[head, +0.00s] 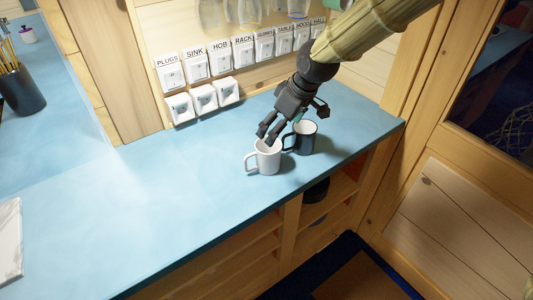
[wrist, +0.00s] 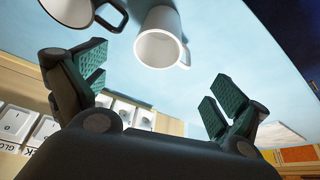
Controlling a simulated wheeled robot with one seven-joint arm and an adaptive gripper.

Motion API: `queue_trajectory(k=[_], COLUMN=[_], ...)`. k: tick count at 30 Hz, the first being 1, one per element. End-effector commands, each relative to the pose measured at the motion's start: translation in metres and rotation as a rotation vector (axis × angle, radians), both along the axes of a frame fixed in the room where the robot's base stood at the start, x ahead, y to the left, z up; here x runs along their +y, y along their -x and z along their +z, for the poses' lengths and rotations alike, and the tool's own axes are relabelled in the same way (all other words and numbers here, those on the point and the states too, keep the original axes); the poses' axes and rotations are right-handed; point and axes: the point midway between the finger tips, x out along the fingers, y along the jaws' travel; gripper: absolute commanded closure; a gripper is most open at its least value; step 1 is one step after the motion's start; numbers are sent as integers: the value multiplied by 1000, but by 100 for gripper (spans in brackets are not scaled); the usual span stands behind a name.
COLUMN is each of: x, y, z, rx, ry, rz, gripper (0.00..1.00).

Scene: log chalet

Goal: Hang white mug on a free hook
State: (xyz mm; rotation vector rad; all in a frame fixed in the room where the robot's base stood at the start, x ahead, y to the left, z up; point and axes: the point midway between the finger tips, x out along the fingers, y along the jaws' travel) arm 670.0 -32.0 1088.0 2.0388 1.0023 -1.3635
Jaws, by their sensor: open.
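The white mug (head: 266,160) stands upright on the blue counter, with its handle to the left in the head view. It also shows in the wrist view (wrist: 152,50), its open mouth facing the camera, beyond the gap between the fingers. My gripper (head: 267,131) is just above and behind the white mug in the head view. In the wrist view my gripper (wrist: 158,85) has its fingers spread wide, with nothing between them. No hook is clearly visible in either view.
A dark mug (head: 304,138) with a white inside stands close behind and right of the white mug. Labelled switches (head: 220,60) and sockets line the wall, with clear glassware (head: 245,12) above. The counter (head: 150,210) is clear to the left. Its front edge lies right of the mugs.

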Motion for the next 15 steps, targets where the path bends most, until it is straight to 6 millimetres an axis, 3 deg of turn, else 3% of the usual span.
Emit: queue_trajectory(k=[15], x=[14], y=[-12], z=[-46], rx=[0], ry=[3], rz=[-1], gripper=[3])
